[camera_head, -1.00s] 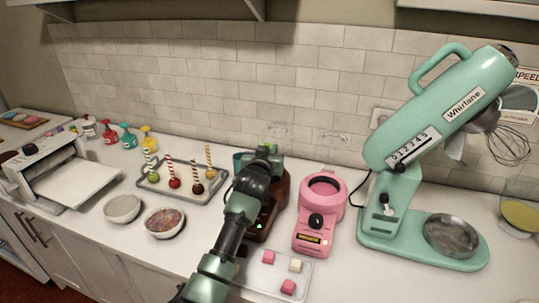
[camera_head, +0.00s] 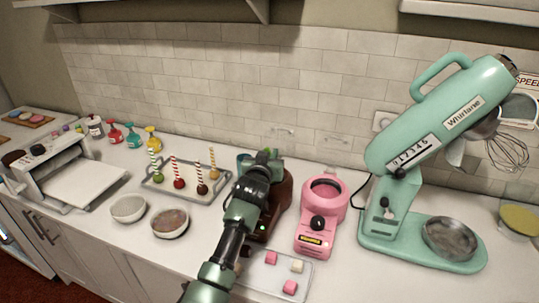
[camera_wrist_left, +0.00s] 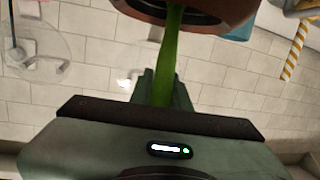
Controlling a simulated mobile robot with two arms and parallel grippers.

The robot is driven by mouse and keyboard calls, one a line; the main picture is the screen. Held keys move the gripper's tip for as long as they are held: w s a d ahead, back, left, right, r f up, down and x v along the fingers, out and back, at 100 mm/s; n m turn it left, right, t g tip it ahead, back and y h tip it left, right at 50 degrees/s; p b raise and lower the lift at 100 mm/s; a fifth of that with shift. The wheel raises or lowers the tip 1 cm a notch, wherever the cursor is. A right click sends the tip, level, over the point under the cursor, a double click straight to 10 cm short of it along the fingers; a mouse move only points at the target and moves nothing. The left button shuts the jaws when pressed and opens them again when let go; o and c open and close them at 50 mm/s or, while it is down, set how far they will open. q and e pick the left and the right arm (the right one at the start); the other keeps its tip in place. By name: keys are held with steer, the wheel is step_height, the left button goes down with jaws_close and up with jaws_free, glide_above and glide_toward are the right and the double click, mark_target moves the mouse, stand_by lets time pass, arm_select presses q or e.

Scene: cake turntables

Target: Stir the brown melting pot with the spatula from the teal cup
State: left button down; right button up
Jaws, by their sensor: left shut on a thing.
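The brown melting pot (camera_head: 283,194) stands on the counter, partly hidden behind my left arm. My left gripper (camera_head: 268,156) is over it at its back left side. In the left wrist view the gripper (camera_wrist_left: 164,92) is shut on the green spatula (camera_wrist_left: 172,55). The spatula reaches up to the pot's dark opening, and the brown pot (camera_wrist_left: 215,12) fills the top there. The spatula's tip is hidden. The teal cup (camera_head: 241,160) is just left of the gripper, mostly covered; a piece of it shows in the wrist view (camera_wrist_left: 238,27). My right gripper is not in view.
A pink melting pot (camera_head: 322,215) stands close on the right. A tray (camera_head: 265,280) with pink and white cubes lies in front. A cake-pop tray (camera_head: 160,185) and two bowls are to the left. A big teal mixer (camera_head: 425,240) stands at the right.

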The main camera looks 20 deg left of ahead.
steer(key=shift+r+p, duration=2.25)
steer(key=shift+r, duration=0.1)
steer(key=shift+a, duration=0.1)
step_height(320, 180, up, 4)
steer(key=p, duration=0.3)
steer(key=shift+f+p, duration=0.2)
steer(key=shift+p, duration=0.1)
